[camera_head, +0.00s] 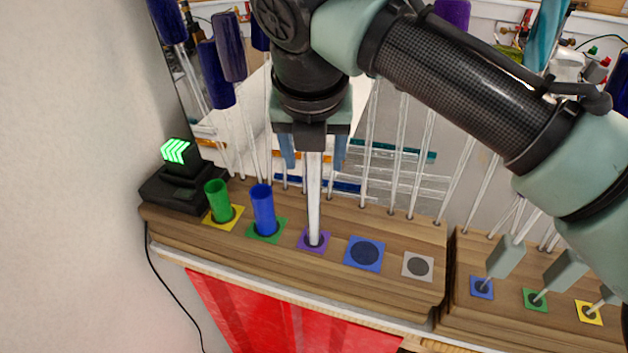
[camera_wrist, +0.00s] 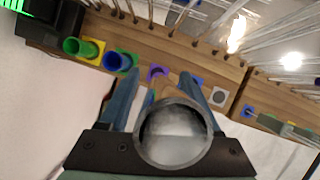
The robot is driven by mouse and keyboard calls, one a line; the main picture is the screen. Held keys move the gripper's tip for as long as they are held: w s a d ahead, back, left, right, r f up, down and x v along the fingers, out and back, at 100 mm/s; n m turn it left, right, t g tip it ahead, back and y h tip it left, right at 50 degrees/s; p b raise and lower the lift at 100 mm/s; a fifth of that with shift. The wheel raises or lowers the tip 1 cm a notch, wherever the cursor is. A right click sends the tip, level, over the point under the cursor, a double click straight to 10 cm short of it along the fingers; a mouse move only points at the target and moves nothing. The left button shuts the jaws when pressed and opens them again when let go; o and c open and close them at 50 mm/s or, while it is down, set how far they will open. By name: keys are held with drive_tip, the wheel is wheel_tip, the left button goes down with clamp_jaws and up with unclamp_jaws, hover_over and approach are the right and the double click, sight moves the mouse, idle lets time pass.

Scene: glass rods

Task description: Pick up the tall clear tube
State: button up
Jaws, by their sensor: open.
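The tall clear tube (camera_head: 314,200) stands upright on the purple square (camera_head: 325,240) of the wooden rack in the head view. In the wrist view its round open end (camera_wrist: 173,135) is large and close to the camera, between the fingers. My gripper (camera_head: 314,163) is open and points down. Its two blue-grey fingers straddle the upper part of the tube, one on each side. I cannot tell how small the gaps are. The tube's top is hidden behind the gripper in the head view.
A green tube (camera_head: 218,200) and a blue tube (camera_head: 263,210) stand to the left. The blue square (camera_head: 365,253) and grey square (camera_head: 418,266) to the right are empty. Several thin clear rods (camera_head: 398,150) rise behind. A second wooden block (camera_head: 460,285) holds grey-handled pieces.

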clamp_jaws()
idle(1.4)
